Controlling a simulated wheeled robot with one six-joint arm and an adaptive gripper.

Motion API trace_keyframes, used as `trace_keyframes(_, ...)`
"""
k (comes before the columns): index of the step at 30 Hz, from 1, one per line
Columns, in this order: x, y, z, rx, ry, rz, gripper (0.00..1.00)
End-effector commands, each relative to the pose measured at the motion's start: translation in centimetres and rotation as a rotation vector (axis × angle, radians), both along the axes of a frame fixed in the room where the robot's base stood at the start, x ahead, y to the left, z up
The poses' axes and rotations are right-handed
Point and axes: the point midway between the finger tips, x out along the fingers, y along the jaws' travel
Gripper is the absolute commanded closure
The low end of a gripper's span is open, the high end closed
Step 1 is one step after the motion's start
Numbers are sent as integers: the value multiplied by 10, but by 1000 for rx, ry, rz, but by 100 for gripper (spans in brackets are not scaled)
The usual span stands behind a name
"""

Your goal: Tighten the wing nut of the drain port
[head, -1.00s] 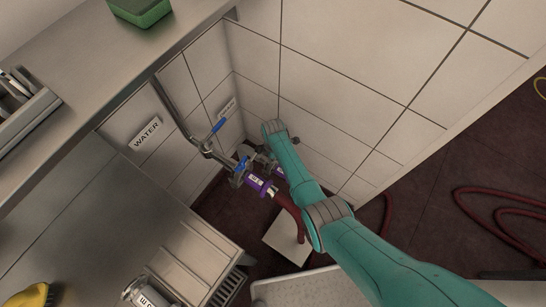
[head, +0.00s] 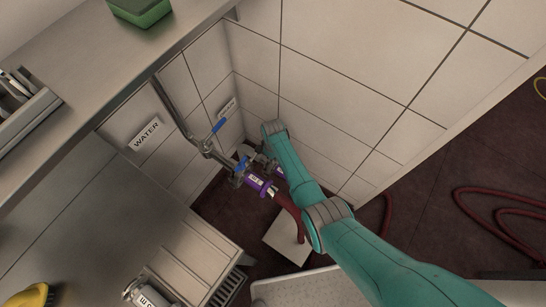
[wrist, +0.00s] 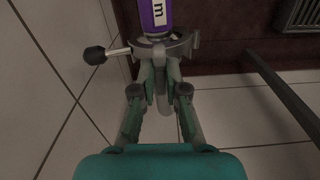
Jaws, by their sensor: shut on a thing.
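My gripper (wrist: 161,74) is shut on a small grey part between its fingertips, which looks like the wing nut (wrist: 161,88) and is mostly hidden by the fingers. A grey metal clamp (wrist: 178,47) sits just beyond the fingertips, below a purple fitting (wrist: 157,14) with a white label. A metal rod with a black knob (wrist: 95,55) sticks out to the left. In the head view my gripper is small beside the pipework, partly covered by my arm. A purple fitting (head: 259,186) with a red hose shows there. The wing nut cannot be made out there.
Tiled walls form a tight corner around the pipes. A blue valve handle (head: 218,127) is on the steel pipe (head: 181,117) near the WATER sign (head: 146,134). A steel counter (head: 95,60) overhangs at left. A red hose (head: 500,208) lies on the floor at right.

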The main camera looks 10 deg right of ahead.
Motion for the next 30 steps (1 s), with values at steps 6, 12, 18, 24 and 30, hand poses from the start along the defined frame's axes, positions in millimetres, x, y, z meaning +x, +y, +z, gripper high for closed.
trace_keyframes(6, 0, 0, 0, 2, -1, -203, 100)
trace_keyframes(12, 0, 0, 0, 3, -2, -393, 100)
trace_keyframes(18, 0, 0, 0, 3, -4, -583, 100)
trace_keyframes(24, 0, 0, 0, 4, -4, -773, 100)
trace_keyframes(30, 0, 0, 0, 5, -5, -957, 100)
